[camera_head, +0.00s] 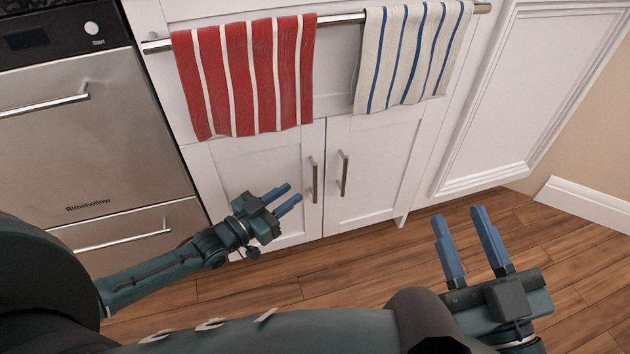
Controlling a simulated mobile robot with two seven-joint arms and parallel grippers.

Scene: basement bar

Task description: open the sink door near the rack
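Two white cabinet doors sit side by side under the towel rack (340,19), the left door (250,163) and the right door (378,165). Both look shut. The left door has a vertical metal handle (314,180), and the right door has another handle (344,175) close beside it. My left gripper (286,195) is open and empty, with blue fingers pointing right, in front of the left door and just left of its handle. It appears apart from the handle. My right gripper (461,220) is open and empty, fingers pointing up, over the floor at the lower right.
A red striped towel (245,75) and a blue striped towel (410,55) hang from the rack above the doors. A steel dishwasher (85,130) stands at the left. The wooden floor (350,265) before the doors is clear.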

